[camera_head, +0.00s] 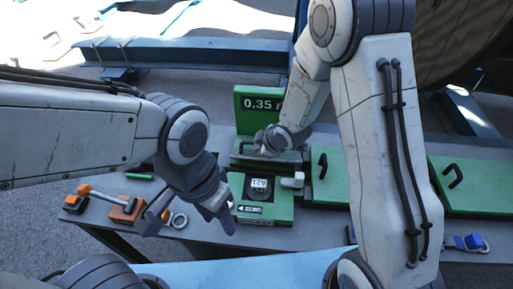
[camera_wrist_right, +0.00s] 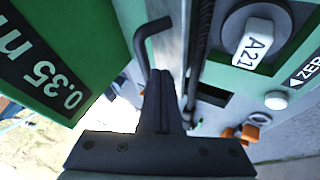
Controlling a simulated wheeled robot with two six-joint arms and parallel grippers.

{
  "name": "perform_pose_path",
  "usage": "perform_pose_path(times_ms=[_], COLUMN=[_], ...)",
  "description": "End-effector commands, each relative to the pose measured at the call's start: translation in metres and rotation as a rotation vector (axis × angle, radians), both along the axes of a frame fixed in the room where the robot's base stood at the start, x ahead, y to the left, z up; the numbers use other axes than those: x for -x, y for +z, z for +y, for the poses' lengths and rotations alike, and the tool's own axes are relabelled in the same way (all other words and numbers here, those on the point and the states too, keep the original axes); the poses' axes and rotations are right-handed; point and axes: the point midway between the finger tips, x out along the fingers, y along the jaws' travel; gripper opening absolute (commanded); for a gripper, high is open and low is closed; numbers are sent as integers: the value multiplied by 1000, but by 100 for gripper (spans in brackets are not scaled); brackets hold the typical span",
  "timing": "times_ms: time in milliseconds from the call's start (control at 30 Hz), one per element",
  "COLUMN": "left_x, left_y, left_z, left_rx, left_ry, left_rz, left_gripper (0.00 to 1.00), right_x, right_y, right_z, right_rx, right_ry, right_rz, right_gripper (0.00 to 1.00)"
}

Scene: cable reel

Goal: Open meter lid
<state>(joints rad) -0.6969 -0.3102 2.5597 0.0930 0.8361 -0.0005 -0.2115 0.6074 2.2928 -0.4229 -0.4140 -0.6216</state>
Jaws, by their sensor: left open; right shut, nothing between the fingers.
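The green meter (camera_head: 265,210) has a black round dial with an "A21" tag, which also shows in the right wrist view (camera_wrist_right: 252,43). An upright green panel reading "0.35 m" (camera_head: 245,100) stands behind it; it also shows in the right wrist view (camera_wrist_right: 40,60). A black hooked handle (camera_wrist_right: 149,40) is next to my right gripper (camera_wrist_right: 165,75), whose fingers are shut with nothing between them. In the head view my right gripper (camera_head: 265,143) is between panel and dial. I cannot tell whether it touches the handle. My left gripper (camera_head: 187,226) is open and empty, left of the meter.
Green lids with black handles (camera_head: 319,166) (camera_head: 470,185) lie to the right, partly behind my right arm. An orange-handled tool (camera_head: 103,199) and a metal ring (camera_head: 179,220) are on the bench's left. A blue clip (camera_head: 468,242) lies at the right. A large reel (camera_head: 455,40) stands behind.

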Motion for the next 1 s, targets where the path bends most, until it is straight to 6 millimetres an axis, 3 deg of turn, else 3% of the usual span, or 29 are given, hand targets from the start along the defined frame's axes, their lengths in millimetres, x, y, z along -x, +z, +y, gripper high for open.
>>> perform_pose_path(times_ms=[400, 1000], left_x=[0, 0], left_y=[1, 23], left_z=[0, 0], left_rx=[-1, -1], left_ry=[0, 0], left_rz=[1, 1], left_gripper=[50, 50], right_x=[0, -3], right_y=[0, 3], right_z=[-7, -5], right_rx=[0, -6], right_ry=[-9, -5], right_rz=[2, 36], right_gripper=[0, 0])
